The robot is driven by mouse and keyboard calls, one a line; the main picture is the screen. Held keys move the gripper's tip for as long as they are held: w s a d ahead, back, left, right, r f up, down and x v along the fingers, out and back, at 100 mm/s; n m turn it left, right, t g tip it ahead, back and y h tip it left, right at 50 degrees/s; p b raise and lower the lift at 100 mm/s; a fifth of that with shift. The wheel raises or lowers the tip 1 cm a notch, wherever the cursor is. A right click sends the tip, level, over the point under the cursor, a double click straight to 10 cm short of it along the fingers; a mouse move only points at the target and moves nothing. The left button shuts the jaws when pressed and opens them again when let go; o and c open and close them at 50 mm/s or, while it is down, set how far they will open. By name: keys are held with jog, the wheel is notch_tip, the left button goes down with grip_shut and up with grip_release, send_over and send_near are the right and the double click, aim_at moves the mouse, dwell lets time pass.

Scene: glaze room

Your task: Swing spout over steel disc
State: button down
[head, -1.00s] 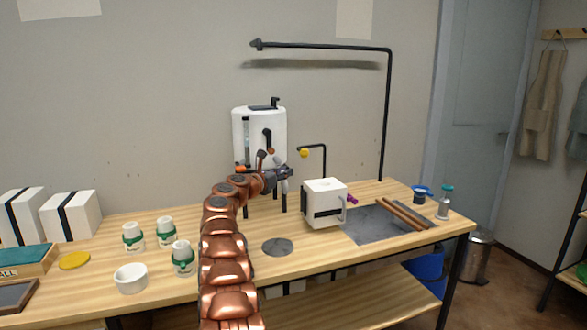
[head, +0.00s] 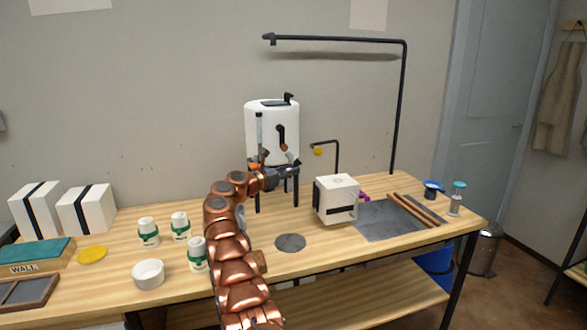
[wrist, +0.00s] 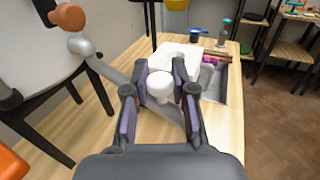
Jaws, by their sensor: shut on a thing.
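A white urn (head: 272,130) stands on dark legs at the back of the table. Its grey spout (wrist: 112,75) runs from a silver joint below an orange-brown knob to a white knob (wrist: 160,85) between my fingers. My gripper (wrist: 163,92) is shut on the spout at this white knob. The flat grey steel disc (head: 290,243) lies bare on the table, nearer than the gripper. Whether the spout's end is above the disc I cannot tell.
A white box (head: 337,198) stands right of the disc, near a grey slab (head: 385,222) with wooden rods. A thin black pipe (head: 338,158) with a yellow tip rises behind the box. Green-banded jars (head: 197,254) and a white bowl (head: 148,273) stand left of my arm.

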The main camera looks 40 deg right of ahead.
jog(key=shift+w+a+r, duration=0.1)
jog(key=shift+w+r, duration=0.05)
jog(key=shift+r, duration=0.05)
dwell(0.5)
jog(key=c, duration=1.2)
grip_release()
jog(key=shift+o, duration=1.1)
jog(key=shift+f, duration=0.1)
jog(key=a, duration=1.2)
